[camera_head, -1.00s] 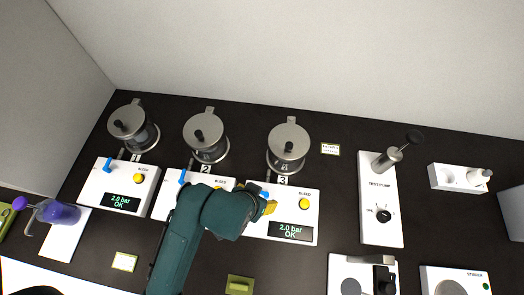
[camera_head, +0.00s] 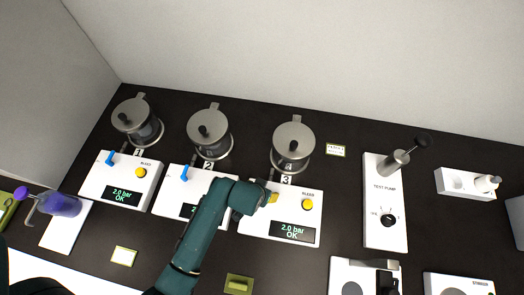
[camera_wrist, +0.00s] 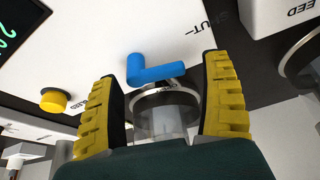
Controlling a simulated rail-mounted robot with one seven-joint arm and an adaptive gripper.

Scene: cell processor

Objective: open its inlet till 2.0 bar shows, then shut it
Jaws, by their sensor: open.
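Panel 3 (camera_head: 308,218) carries a yellow bleed button (camera_head: 307,204) and a display (camera_head: 293,231) reading "2.0 bar OK". Its inlet lever is hidden behind my gripper (camera_head: 271,197) in the head view. In the wrist view a blue lever (camera_wrist: 150,70) shows between the spread yellow fingers of my gripper (camera_wrist: 160,80), with gaps on both sides. Upside-down "SHUT" lettering lies beyond the lever. I cannot tell the lever's exact setting. A lidded vessel 3 (camera_head: 293,148) stands behind the panel.
Panel 1 (camera_head: 100,193) also reads "2.0 bar OK"; panel 2 (camera_head: 196,184) has its display partly hidden by my arm. Their blue levers stand at the left. A test pump (camera_head: 378,228) is to the right. Dark bench is free between panel 3 and the pump.

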